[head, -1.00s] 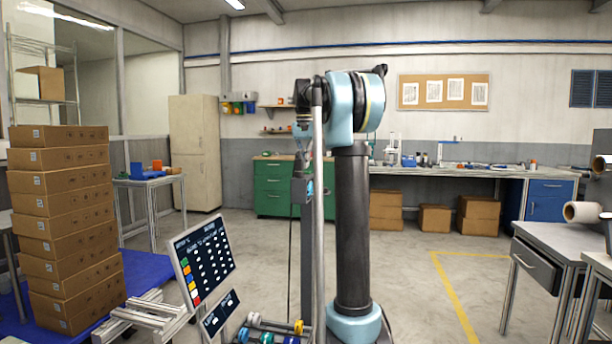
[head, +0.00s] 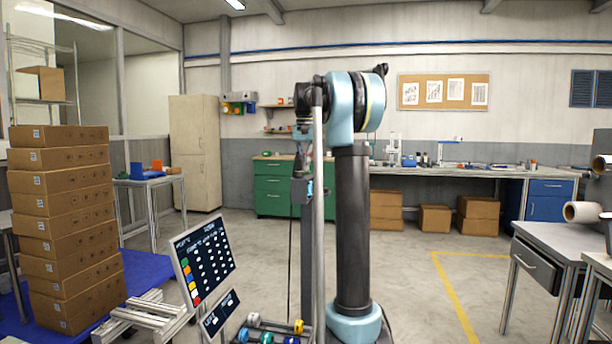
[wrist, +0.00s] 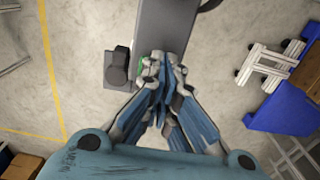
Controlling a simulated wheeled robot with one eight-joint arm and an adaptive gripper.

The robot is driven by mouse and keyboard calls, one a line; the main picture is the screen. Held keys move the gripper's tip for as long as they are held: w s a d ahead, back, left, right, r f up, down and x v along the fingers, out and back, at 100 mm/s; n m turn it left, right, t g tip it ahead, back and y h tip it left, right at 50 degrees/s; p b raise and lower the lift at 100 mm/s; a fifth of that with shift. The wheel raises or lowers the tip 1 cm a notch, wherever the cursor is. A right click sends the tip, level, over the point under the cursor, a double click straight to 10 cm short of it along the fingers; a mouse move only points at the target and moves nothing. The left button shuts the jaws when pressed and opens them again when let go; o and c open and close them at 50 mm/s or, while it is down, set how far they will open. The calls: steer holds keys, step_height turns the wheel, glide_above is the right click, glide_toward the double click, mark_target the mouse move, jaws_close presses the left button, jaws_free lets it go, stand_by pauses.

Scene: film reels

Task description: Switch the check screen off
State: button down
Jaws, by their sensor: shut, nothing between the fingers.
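The check screen (head: 205,258) is a tilted dark panel in a pale frame at the lower left of the head view. It is lit, with white text and a column of coloured squares along its left side. Two small dark labelled plates, a left one (head: 212,321) and a right one (head: 230,302), sit just under it; their lettering is too small to read. My gripper (wrist: 158,62) is shut and empty in the wrist view, pointing down over the floor. In the head view it hangs right of and above the screen, partly hidden by a grey pole.
A tall stack of brown boxes (head: 65,225) stands left of the screen on a blue surface (head: 150,268). A rack with several coloured reels (head: 265,338) lies low to the screen's right. A grey table (head: 565,240) stands at right. Open floor lies behind the screen.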

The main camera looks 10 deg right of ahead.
steer(key=shift+r, duration=3.45)
